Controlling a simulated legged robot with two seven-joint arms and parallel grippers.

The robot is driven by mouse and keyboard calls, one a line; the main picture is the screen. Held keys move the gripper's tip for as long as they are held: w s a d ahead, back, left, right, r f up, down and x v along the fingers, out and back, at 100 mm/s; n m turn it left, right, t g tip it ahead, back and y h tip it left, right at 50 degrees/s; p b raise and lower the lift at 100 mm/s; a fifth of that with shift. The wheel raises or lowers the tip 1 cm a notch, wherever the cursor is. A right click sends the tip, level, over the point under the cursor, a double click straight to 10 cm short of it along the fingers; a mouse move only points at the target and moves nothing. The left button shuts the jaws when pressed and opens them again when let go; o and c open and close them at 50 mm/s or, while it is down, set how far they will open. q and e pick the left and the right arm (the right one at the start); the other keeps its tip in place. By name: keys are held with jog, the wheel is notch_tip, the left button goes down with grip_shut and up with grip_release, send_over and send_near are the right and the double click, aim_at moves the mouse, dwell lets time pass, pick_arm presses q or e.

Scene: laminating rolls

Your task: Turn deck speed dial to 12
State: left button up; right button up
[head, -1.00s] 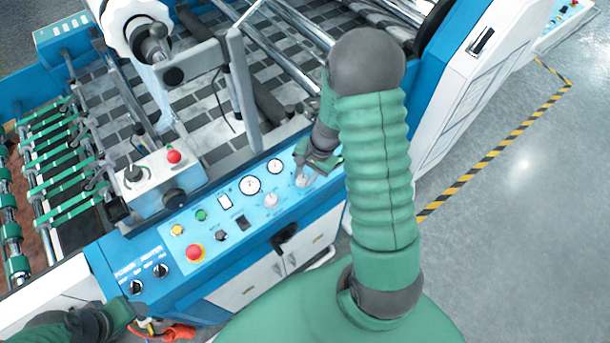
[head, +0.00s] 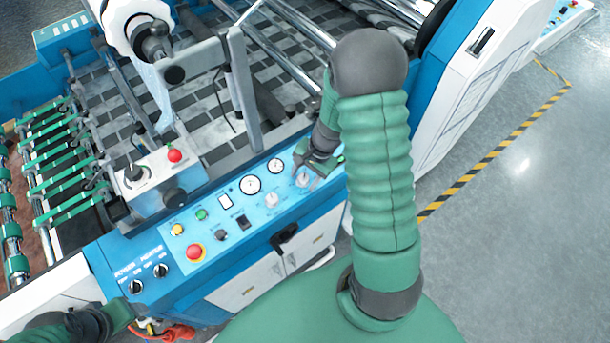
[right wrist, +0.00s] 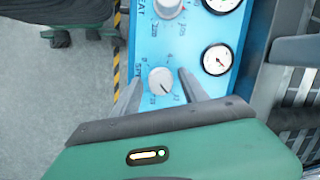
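The speed dial, a pale round knob (right wrist: 161,81), sits on the blue control panel, with small printed numbers around it that are hard to read. A dark line on its face points to the lower right in the right wrist view. It also shows in the head view (head: 303,180). My right gripper (right wrist: 159,84) is open, with one finger on each side of the dial and visible gaps. In the head view, my right gripper (head: 311,168) is at the dial, partly hidden by my arm. My left gripper (head: 132,311) is at the lower left; its fingers are unclear.
A second knob (right wrist: 168,8) and a round gauge (right wrist: 217,60) are close by on the panel. A red button (head: 194,252) and several other switches lie farther left. Metal bars (head: 242,90) rise behind the panel. Open floor (head: 510,240) is at the right.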

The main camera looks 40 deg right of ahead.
jog(key=shift+d+r, duration=0.1)
jog(key=shift+r, duration=0.05)
jog(key=v, duration=1.6)
jog(key=shift+r+p, duration=0.2)
jog(key=shift+p, duration=0.15)
